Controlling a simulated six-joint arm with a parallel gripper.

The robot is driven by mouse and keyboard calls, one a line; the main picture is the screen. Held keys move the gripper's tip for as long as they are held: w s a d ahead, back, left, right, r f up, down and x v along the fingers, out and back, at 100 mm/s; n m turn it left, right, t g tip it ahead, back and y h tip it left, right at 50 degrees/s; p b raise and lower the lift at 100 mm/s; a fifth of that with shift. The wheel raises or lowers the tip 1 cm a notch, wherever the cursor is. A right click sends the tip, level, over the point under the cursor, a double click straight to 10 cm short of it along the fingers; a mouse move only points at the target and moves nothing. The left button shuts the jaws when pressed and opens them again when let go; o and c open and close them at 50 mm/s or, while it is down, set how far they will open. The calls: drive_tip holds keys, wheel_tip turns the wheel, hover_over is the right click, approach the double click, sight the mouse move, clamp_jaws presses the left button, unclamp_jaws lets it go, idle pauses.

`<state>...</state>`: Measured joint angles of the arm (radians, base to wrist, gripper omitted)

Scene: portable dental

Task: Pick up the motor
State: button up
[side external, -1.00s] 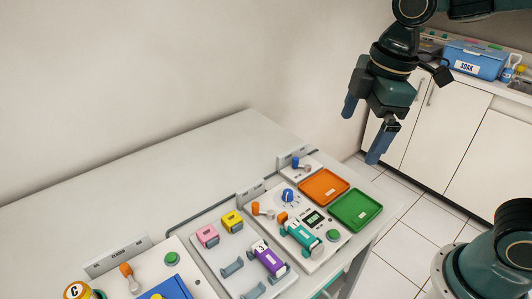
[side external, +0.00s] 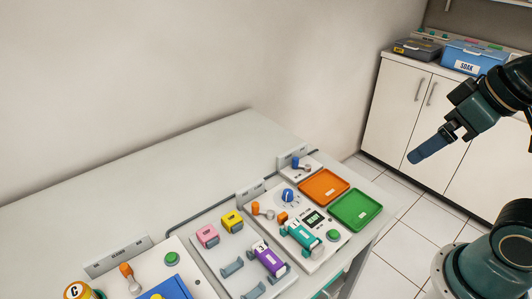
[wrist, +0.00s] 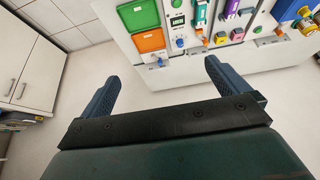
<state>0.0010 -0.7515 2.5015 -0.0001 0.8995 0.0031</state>
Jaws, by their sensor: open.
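Two motor-like bodies lie in cradles on the bench panels. One is teal with a white label (side external: 301,235), and the other is purple with a white label (side external: 269,259). I cannot tell which is the motor. In the wrist view, the teal one (wrist: 200,12) and the purple one (wrist: 230,8) show at the top edge. My gripper (side external: 428,149) is in the air, right of the bench and apart from both. In the wrist view, my gripper (wrist: 162,76) has its two blue fingers wide apart with nothing between them.
An orange tray (side external: 323,186) and a green tray (side external: 355,209) sit at the bench's right end. Pink (side external: 207,236) and yellow (side external: 232,222) blocks stand near the purple body. A blue SOAK box (side external: 474,59) is on the far counter. The back of the bench is clear.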

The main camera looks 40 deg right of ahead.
drive_tip(key=c, duration=1)
drive_tip(key=shift+o, duration=0.2)
drive_tip(key=shift+w, duration=0.1)
drive_tip(key=g, duration=0.6)
hover_over(301, 232)
wheel_tip(301, 232, down, 13)
drive_tip(key=shift+a+f, duration=0.1)
drive_tip(key=shift+f, duration=0.2)
drive_tip(key=shift+f, duration=4.3)
